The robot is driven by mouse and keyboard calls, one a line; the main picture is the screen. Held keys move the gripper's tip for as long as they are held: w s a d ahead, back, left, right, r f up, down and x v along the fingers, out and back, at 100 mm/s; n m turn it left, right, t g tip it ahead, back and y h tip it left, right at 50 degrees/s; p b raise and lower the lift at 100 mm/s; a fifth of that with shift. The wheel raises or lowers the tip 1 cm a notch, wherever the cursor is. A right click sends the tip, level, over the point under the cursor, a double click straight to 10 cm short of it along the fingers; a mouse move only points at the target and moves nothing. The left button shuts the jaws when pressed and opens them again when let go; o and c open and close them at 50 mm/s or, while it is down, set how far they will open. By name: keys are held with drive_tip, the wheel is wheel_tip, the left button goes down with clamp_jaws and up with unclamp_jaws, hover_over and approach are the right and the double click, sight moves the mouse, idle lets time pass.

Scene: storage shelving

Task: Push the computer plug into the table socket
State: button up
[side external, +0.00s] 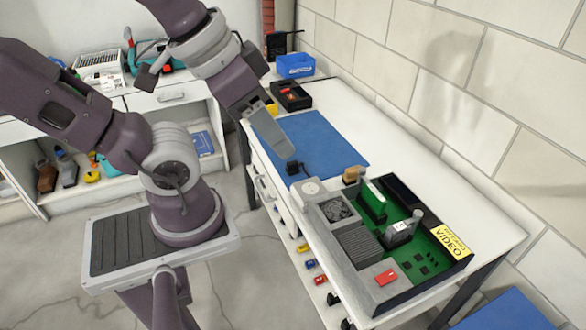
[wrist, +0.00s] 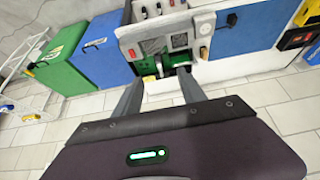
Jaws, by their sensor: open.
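A small black block (side external: 293,168), which looks like the plug, sits at the near corner of the blue mat (side external: 325,140). In the wrist view a small dark shape (wrist: 232,18) on the mat appears to be the same block. A pale box with a round face (side external: 312,188), possibly the socket, stands just beyond it at the corner of the computer board (side external: 375,240). It also shows in the wrist view (wrist: 205,24). My gripper (side external: 288,153) is above the mat, close to the block. In the wrist view its fingers (wrist: 158,88) are apart with nothing between them.
A black tray (side external: 291,95) and a blue bin (side external: 295,66) stand at the far end. The mat's middle is clear. A brick wall runs along the right.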

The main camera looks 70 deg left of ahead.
drive_tip(key=shift+o, duration=0.9)
